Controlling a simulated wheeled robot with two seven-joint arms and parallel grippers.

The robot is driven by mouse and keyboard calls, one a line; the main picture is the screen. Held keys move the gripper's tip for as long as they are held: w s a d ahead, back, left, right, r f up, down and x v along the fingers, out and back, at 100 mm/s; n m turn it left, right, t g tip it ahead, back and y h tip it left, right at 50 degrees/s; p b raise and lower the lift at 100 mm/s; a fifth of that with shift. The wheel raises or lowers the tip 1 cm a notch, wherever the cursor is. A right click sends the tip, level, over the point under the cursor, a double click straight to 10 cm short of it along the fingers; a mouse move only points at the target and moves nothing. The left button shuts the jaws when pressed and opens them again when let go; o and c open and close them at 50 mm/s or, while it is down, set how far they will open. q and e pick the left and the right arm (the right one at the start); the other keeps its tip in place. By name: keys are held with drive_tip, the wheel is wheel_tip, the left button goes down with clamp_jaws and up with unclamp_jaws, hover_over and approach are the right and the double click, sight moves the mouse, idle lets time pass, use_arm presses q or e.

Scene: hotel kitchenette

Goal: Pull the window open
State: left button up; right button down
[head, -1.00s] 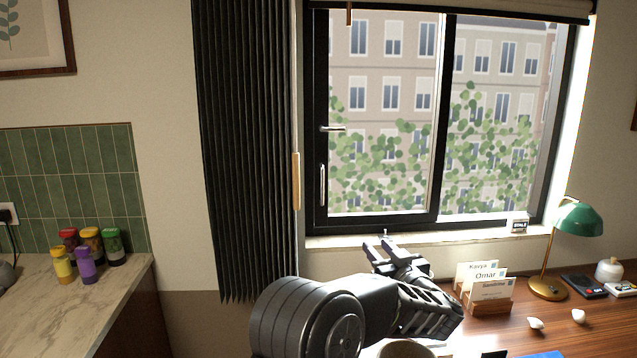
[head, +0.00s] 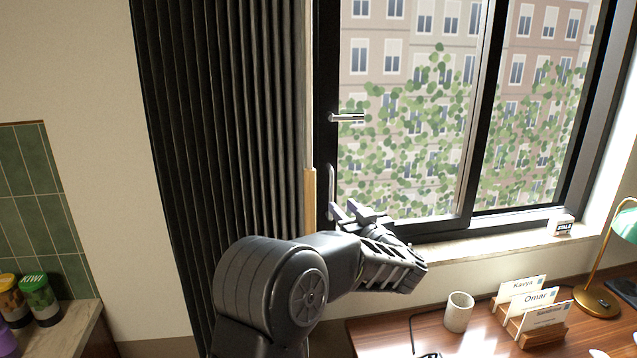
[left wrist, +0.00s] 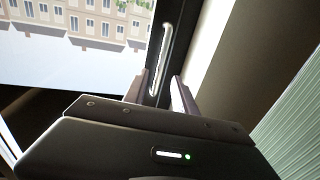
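The window (head: 480,150) has a black frame and two side-by-side panes, and the left pane sits against the left side of the frame. A long vertical pull handle (head: 331,190) is on the left upright, below a short horizontal lever (head: 346,117). My left gripper (head: 345,209) is just beside the pull handle's lower end, at the lower left corner of the window. In the left wrist view, the pull handle (left wrist: 160,60) lies ahead of the open fingers (left wrist: 160,78), roughly in line with the gap between them. I cannot tell whether they touch it. My right gripper is out of view.
A dark pleated curtain (head: 220,130) hangs left of the window, with a pale wooden strip (head: 310,200) at its edge. Below the sill (head: 500,242), the desk holds a cup (head: 459,311), a card holder (head: 535,325) and a green lamp (head: 600,300).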

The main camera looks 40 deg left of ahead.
sight(332, 195)
use_arm(q)
drive_tip(key=shift+p+x, duration=0.95)
drive_tip(key=shift+x, duration=3.05)
drive_tip(key=shift+r, duration=0.15)
drive_tip(key=shift+c, duration=0.3)
clamp_jaws()
